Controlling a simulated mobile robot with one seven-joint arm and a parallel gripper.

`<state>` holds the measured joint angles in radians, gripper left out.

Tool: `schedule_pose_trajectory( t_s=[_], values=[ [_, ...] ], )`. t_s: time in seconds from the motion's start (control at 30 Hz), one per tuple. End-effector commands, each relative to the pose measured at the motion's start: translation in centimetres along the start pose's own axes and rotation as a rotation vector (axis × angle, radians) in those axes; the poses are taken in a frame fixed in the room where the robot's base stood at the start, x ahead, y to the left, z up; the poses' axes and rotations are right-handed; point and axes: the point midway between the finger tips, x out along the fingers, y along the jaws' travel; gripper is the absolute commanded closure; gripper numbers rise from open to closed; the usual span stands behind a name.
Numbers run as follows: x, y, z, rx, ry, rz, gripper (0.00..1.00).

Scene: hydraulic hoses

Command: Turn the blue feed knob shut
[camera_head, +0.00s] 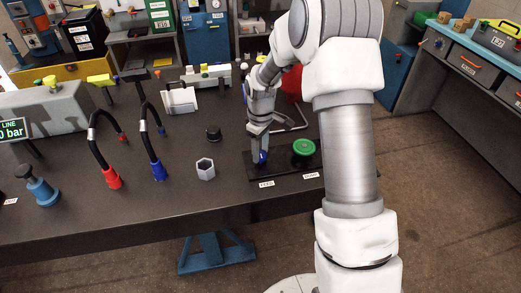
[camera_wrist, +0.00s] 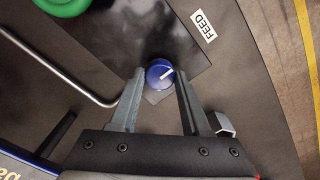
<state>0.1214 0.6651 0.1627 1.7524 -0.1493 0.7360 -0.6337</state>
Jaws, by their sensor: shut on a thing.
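The blue feed knob (camera_head: 263,157) stands on a black plate (camera_head: 284,172) near the table's front edge, above the FEED label (camera_head: 266,184). In the wrist view the knob (camera_wrist: 157,78) is round, with a white pointer line slanting to the upper right. My gripper (camera_head: 259,154) reaches down onto it from above. In the wrist view my gripper (camera_wrist: 160,76) has one finger on each side of the knob and is shut on it. The fingers partly hide the knob in the head view.
A green knob (camera_head: 303,147) sits right of the blue one on the same plate. A bent metal rod (camera_wrist: 75,80) runs close by. A grey hex nut (camera_head: 205,169), a black cap (camera_head: 213,133) and two black hoses (camera_head: 150,135) stand to the left.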

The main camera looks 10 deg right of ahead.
Motion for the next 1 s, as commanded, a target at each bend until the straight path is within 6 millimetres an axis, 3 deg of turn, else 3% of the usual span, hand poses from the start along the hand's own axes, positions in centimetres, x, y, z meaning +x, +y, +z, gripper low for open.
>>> schedule_pose_trajectory(
  t_s=[0.63, 0.67, 0.7, 0.8, 1.0],
  values=[
    [0.00, 0.01, 0.06, -0.051, -0.002, 0.000, 1.00],
    [0.00, 0.01, 0.06, -0.051, -0.002, 0.000, 0.50],
    [0.00, 0.01, 0.05, -0.051, -0.001, 0.000, 0.42],
    [0.00, 0.01, 0.04, -0.050, -0.001, 0.000, 0.24],
    [0.00, 0.01, 0.03, -0.049, -0.001, 0.000, 0.23]
  ],
)
